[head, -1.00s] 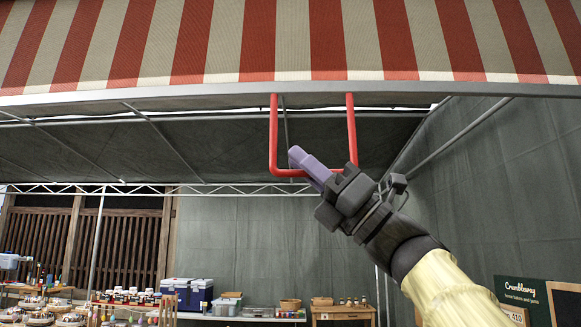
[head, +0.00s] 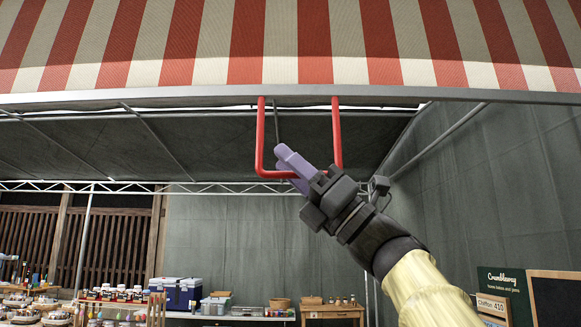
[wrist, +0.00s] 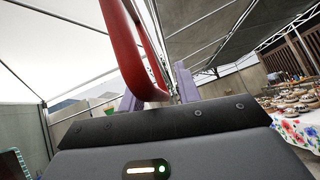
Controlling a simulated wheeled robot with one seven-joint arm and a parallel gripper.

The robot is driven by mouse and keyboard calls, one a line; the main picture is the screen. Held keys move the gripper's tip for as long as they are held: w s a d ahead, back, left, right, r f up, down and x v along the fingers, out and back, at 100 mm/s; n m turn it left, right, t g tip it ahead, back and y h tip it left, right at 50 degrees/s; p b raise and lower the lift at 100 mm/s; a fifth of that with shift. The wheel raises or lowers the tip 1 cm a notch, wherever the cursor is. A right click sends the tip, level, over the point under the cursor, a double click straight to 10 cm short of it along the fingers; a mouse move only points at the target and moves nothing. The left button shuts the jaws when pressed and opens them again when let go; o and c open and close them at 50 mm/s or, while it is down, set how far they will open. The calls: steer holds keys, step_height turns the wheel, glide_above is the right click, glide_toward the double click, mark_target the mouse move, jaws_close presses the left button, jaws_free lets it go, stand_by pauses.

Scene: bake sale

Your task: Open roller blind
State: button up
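The roller blind (head: 282,45) is a red and cream striped awning sheet with a grey bottom bar (head: 200,97). A red U-shaped handle (head: 261,135) hangs from that bar. My gripper (head: 292,170), with purple fingers, reaches up from the lower right to the handle's lower bar. In the wrist view the handle (wrist: 132,62) comes down between the two fingers (wrist: 158,98), which stand apart on either side of it. The fingers look open around the handle; whether either touches it is unclear.
Grey canopy poles and a truss (head: 120,187) run behind the handle. Tables with jars and baked goods stand at the back left, with a blue cooler (head: 180,292). Dark sign boards (head: 555,298) stand at the right. The space around the handle is clear.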

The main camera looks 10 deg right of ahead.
steer(key=b+v, duration=0.5)
steer(key=v, duration=1.2)
steer(key=shift+f, duration=0.2)
steer(key=shift+d, duration=0.1)
